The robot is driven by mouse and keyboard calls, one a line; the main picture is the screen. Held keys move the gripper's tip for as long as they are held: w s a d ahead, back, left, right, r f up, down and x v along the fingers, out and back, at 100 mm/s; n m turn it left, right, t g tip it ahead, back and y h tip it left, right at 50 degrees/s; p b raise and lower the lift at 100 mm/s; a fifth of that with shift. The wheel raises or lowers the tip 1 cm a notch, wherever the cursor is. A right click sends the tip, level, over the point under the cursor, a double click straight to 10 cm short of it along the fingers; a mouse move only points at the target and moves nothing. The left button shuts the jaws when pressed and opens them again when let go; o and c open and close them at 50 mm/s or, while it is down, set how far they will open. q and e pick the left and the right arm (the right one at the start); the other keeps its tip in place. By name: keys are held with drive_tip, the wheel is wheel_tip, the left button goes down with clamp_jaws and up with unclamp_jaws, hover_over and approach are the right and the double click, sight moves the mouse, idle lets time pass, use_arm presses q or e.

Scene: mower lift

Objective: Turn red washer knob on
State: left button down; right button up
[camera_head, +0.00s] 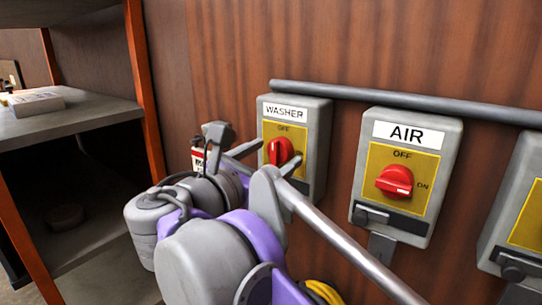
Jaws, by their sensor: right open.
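The red washer knob (280,151) is on the grey box labelled WASHER (317,140), with a yellow plate and OFF above the knob. My right gripper (279,153) is open, with its fingertips on either side of the knob in the picture. I cannot tell whether they touch it. The gripper hides the knob's lower edge and the lower left of the box. Which way the knob points is hard to tell. My left gripper is not in view.
To the right is a similar box labelled AIR (446,139) with its own red knob (395,181). Another box (525,170) is cut off at the right edge. A grey pipe (400,98) runs above the boxes. Grey shelves (75,116) with an orange post (146,90) stand left.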

drive_tip(key=c, duration=1.4)
drive_tip(key=shift+o, duration=0.2)
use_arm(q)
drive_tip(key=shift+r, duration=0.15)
